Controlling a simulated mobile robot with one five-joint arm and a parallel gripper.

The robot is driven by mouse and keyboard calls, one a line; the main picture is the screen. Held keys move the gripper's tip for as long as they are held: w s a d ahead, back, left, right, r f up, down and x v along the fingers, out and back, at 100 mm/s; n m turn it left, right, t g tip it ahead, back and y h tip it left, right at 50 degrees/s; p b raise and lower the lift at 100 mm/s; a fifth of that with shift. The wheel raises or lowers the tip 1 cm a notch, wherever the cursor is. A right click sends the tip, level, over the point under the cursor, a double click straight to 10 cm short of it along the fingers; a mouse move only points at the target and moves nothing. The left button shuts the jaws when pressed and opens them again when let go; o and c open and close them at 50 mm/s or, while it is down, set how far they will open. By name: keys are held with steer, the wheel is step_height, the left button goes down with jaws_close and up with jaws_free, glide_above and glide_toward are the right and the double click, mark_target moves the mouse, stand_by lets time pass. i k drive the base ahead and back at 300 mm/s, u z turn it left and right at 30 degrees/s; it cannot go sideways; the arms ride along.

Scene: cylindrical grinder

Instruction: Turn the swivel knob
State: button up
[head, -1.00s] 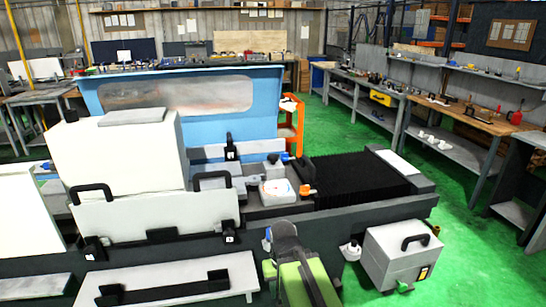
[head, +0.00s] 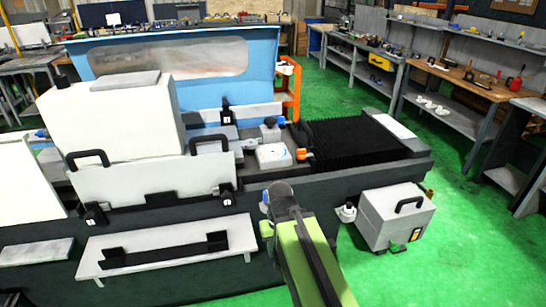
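The cylindrical grinder fills the left and middle of the head view. A small orange knob (head: 302,154) sits at the right of a white-topped block (head: 273,155) on its bed. I cannot tell which of these small parts is the swivel knob. My green arm rises from the bottom edge and ends in a grey joint in front of the machine, below the block in the picture. My gripper's fingers do not show. Nothing shows my arm touching the orange knob.
A black bellows cover (head: 360,142) lies right of the block. Large white covers (head: 115,120) stand at the left. A grey box with a black handle (head: 397,222) stands at the machine's front right. Green floor (head: 480,240) is open at right, before the workbenches.

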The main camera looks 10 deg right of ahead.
mark_target(271, 121)
steer(key=k, duration=0.65)
steer(key=z, duration=0.5)
steer(key=i, duration=1.6)
steer(key=u, duration=0.5)
